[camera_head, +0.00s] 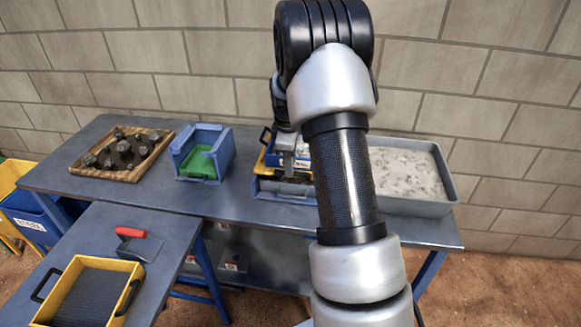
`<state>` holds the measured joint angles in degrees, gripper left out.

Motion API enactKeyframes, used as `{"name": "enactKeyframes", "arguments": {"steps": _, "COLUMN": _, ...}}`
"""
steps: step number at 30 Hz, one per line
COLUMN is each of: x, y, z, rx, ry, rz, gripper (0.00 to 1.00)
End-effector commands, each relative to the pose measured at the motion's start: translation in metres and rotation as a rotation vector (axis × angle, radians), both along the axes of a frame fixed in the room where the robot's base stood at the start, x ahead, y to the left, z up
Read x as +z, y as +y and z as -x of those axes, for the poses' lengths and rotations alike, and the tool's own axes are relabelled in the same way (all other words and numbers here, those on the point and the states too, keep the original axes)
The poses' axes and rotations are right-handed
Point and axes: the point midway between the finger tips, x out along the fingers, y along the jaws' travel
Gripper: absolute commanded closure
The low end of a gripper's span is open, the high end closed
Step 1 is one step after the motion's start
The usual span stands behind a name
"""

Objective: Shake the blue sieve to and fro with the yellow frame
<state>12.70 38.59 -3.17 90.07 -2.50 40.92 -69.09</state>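On the back table, a blue and yellow framed piece (272,158) with a black handle at its left sits on or over a low blue tray (268,188). It looks like the sieve, but my arm hides its middle and right side, so its mesh cannot be seen. My gripper (292,165) points down at this piece, behind my arm. Its fingertips are too small and covered to show whether they are open, or whether they touch the frame. A second yellow frame (123,267) with a dark ribbed inside and black handles lies on the front left table.
On the back table (85,192) stand a wooden tray (76,171) of dark rocks, a blue box (181,159) with a green inside, and a grey bin (420,208) of pale material. A block wall stands close behind.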

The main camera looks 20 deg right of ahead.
Motion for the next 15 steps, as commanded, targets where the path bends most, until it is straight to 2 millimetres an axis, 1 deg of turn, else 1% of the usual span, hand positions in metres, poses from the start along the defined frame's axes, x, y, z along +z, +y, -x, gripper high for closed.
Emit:
{"name": "enactKeyframes", "arguments": {"steps": 1, "x": 0.014, "y": 0.001, "z": 0.001, "rx": 0.0, "ry": -0.005, "rz": 0.001, "gripper": 0.68}}
{"name": "enactKeyframes", "arguments": {"steps": 9, "x": 0.08, "y": 0.008, "z": 0.012, "rx": 0.0, "ry": -0.005, "rz": 0.001, "gripper": 0.68}}
{"name": "enactKeyframes", "arguments": {"steps": 15, "x": 0.12, "y": 0.013, "z": 0.019, "rx": 0.0, "ry": -0.003, "rz": 0.001, "gripper": 0.68}}
